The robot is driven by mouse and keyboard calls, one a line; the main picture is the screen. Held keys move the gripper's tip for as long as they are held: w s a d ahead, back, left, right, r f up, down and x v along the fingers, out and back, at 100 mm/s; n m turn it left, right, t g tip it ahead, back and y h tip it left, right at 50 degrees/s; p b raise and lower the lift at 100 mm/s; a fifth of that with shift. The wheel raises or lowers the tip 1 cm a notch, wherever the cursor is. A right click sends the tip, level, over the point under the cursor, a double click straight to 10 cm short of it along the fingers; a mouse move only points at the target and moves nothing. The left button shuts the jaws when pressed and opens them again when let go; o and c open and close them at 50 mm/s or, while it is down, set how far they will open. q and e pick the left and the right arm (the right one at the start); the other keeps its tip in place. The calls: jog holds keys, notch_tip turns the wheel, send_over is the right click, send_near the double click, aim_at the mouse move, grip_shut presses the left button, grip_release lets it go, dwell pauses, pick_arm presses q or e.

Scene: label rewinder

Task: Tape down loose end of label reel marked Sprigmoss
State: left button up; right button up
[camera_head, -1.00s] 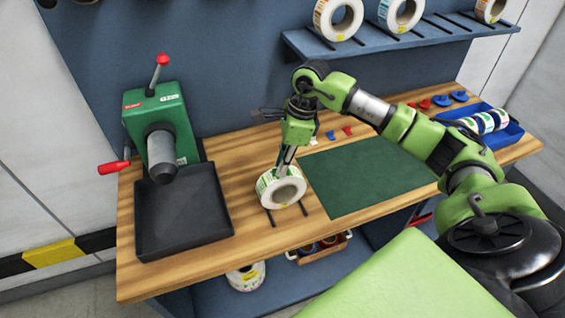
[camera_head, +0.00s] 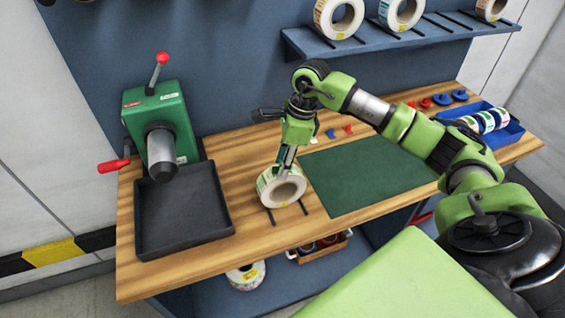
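A label reel (camera_head: 281,187) stands on its edge on the wooden bench between two dark rails, left of the green mat. It is white with green print and a yellow mark low on its face; I cannot read a name on it. My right gripper (camera_head: 285,166) points down at the top of this reel, with its fingertips at or over the rim. The fingers look close together, but the reel hides part of them, so I cannot tell what they grip. No loose end of the reel can be made out. My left gripper is not in view.
A green rewinder (camera_head: 158,115) with a red-knobbed lever and a black tray (camera_head: 182,212) stand at the left. The green mat (camera_head: 368,172) is clear. A blue bin (camera_head: 508,134) with several rolls is at the right. More reels stand on the wall shelf (camera_head: 372,50).

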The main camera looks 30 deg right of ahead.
jog(key=v, duration=1.2)
